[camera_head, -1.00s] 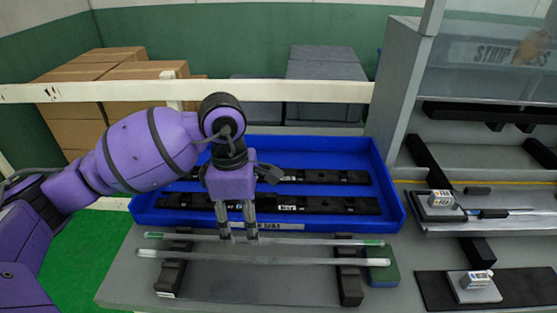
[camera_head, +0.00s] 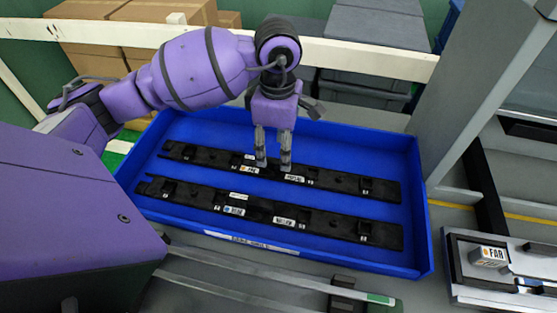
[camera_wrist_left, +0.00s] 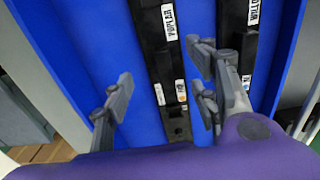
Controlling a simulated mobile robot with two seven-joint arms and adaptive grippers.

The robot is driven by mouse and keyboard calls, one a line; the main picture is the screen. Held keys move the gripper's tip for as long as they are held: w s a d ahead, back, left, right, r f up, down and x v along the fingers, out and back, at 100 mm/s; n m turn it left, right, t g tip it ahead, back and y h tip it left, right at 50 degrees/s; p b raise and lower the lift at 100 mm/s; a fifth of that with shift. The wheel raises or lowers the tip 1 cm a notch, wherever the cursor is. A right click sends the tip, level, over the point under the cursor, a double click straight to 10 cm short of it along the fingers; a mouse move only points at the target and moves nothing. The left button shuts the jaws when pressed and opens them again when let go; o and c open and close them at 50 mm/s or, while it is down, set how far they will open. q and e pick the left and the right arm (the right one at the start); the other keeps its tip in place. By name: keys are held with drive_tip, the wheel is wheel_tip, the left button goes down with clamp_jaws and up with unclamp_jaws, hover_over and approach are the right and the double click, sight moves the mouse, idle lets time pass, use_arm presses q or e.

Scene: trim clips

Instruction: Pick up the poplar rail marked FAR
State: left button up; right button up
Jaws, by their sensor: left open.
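A blue tray (camera_head: 420,200) holds two long black rails lying side by side. The far rail (camera_head: 345,185) bears small white labels; in the left wrist view this rail (camera_wrist_left: 159,48) is marked POPLAR. Its smaller label is too small to read surely. The nearer rail (camera_head: 330,223) shows at the right of the wrist view (camera_wrist_left: 245,45), with a label that seems to read WILLOW, partly cut off. My left gripper (camera_head: 273,165) points down over the middle of the poplar rail. Its fingers (camera_wrist_left: 160,78) are open, one on each side of that rail, not closed on it.
Pale rods (camera_head: 270,282) lie in front of the tray. At the right, a fixture (camera_head: 462,275) carries a small block marked FAR (camera_head: 490,256). A grey post (camera_head: 455,110) stands right of the tray; a white beam (camera_head: 370,58) runs behind it.

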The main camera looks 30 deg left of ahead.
sight(273, 166)
use_arm(q)
drive_tip(key=f, duration=0.5)
drive_tip(key=shift+w+a+p, duration=0.15)
drive_tip(key=shift+a+p, duration=0.15)
clamp_jaws()
